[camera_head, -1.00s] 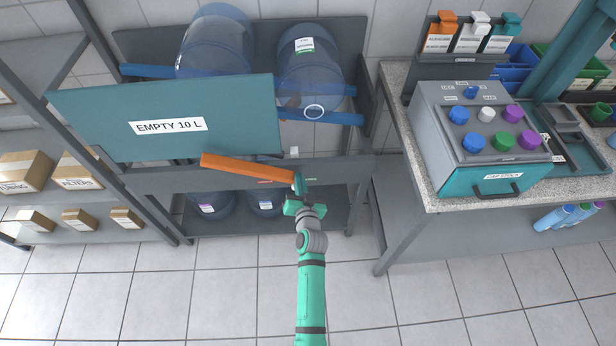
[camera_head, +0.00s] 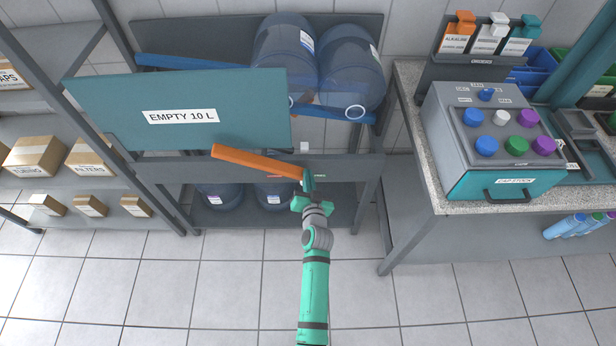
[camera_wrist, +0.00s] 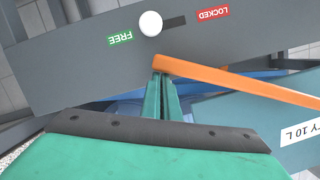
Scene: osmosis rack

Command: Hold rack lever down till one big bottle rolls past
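The orange rack lever (camera_head: 255,162) slopes down to the right across the front of the rack. Its right end is at my gripper (camera_head: 308,180). In the wrist view, the lever (camera_wrist: 235,80) has its end right at my fingertips (camera_wrist: 163,76); the fingers look shut together, touching or nearly touching it, not clearly around it. Two big clear blue bottles lie side by side on the upper blue rails: one left (camera_head: 284,50), one right (camera_head: 350,65). The teal "EMPTY 10 L" panel (camera_head: 245,105) hides the left part of the rails.
A white knob (camera_wrist: 151,24) sits at the green FREE label, away from the red LOCKED label. More bottles (camera_head: 220,195) stand on the lower shelf. A counter with a button box (camera_head: 490,140) is at right, boxed shelves (camera_head: 38,155) at left. The floor in front is clear.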

